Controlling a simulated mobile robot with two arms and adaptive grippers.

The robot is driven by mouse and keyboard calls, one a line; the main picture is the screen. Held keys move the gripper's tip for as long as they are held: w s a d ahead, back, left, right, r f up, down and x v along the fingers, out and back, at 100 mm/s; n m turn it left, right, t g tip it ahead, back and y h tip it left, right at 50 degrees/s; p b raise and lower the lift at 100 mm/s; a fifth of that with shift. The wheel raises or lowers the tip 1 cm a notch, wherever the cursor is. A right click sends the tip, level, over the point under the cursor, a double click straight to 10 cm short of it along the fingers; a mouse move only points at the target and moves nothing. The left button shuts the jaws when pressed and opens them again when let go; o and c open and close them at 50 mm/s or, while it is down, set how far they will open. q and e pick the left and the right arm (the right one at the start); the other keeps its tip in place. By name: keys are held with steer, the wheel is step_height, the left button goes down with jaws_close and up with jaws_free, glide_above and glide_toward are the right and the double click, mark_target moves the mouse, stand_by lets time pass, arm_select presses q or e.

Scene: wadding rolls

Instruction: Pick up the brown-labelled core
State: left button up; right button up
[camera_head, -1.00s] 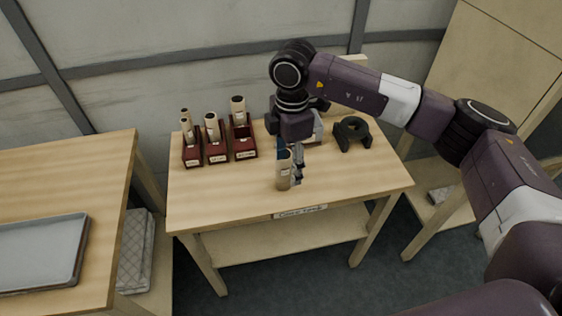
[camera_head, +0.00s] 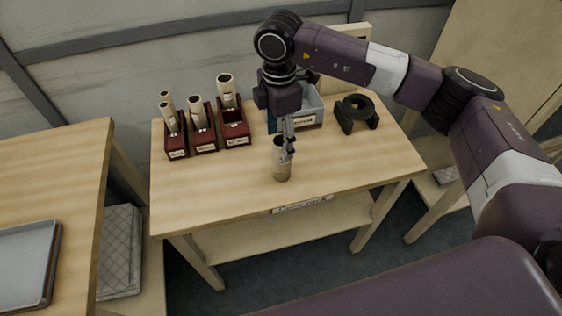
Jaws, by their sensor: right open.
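A tan cardboard core (camera_head: 281,171) stands upright near the middle of the wooden table. The colour of its label is too small to tell. My right gripper (camera_head: 287,150) points down at the core, its fingers at the core's upper part and overlapping its right side in the picture. It is open; I cannot tell whether a finger touches the core. My left gripper is not in view.
Dark red bins (camera_head: 235,134) with several upright tan cores stand at the table's back left. A grey labelled bin (camera_head: 311,115) and a black cradle-like holder (camera_head: 357,113) stand at the back right. The table (camera_head: 215,190) is clear in front.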

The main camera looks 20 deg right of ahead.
mark_target(282, 165)
steer(key=f+b, duration=0.1)
steer(key=f, duration=0.1)
steer(key=f+b, duration=0.1)
steer(key=shift+w+f+b, duration=0.25)
steer(key=shift+f+b, duration=0.1)
steer(key=shift+f, duration=0.05)
steer(key=f, duration=0.2)
steer(key=f+p, duration=0.1)
steer(key=f, duration=0.1)
steer(key=f+p, duration=0.1)
steer(key=f, duration=0.2)
steer(key=shift+s+d+f, duration=0.1)
steer(key=shift+s+d, duration=0.15)
steer(key=shift+f, duration=0.25)
steer(key=c, duration=1.2)
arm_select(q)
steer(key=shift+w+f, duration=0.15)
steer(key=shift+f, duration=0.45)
arm_select(e)
steer(key=shift+c, duration=0.2)
steer(key=shift+r, duration=0.15)
